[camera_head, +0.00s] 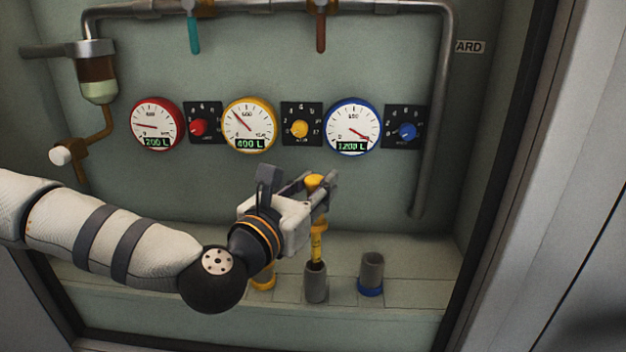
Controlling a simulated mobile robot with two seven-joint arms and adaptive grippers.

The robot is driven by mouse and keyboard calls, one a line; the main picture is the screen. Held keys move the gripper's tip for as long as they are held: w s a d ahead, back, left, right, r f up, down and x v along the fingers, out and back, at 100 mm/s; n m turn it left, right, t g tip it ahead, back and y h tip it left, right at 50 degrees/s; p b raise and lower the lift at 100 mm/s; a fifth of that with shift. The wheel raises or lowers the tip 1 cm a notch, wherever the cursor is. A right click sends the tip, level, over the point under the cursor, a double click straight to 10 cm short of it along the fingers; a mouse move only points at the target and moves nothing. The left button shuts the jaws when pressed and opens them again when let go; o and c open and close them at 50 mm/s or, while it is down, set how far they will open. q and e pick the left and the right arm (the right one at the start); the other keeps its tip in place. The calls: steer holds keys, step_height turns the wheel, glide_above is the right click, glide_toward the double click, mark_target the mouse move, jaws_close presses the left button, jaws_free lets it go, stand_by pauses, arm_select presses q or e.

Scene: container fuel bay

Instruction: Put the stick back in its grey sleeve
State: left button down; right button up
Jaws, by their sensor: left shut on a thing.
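The stick is yellow, with a round yellow knob (315,181) on top and a marked yellow shaft (318,243) below. My left gripper (322,190) is shut on it just under the knob and holds it close to upright. A grey sleeve (316,288) stands on the ledge directly below the stick. The shaft's lower end meets the sleeve's mouth; I cannot tell how far, if at all, it is inside. A second grey sleeve with a blue base ring (371,276) stands to the right, its mouth clear. My right gripper is not in view.
A holder with a yellow base ring (263,282) stands left of the sleeve, partly hidden by my left wrist. Red, yellow and blue gauges (352,126) with dials line the back wall. A pipe (440,110) runs down the right. The ledge (420,290) is free at right.

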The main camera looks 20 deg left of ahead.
mark_target(315, 224)
arm_select(q)
steer(key=shift+w+f+b, duration=0.25)
steer(key=shift+f+b, duration=0.2)
steer(key=shift+f, duration=0.5)
steer(key=shift+s+f+b, duration=0.15)
steer(key=shift+f+b, duration=1.9)
steer(key=shift+f, duration=0.85)
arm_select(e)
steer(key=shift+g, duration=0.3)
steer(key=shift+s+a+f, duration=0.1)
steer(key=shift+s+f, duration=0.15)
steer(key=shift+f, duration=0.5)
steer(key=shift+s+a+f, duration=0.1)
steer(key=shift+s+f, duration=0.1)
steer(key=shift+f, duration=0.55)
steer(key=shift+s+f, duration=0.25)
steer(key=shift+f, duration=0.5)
arm_select(q)
steer(key=shift+r, duration=0.1)
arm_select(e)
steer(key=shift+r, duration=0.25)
arm_select(q)
steer(key=shift+f, duration=0.2)
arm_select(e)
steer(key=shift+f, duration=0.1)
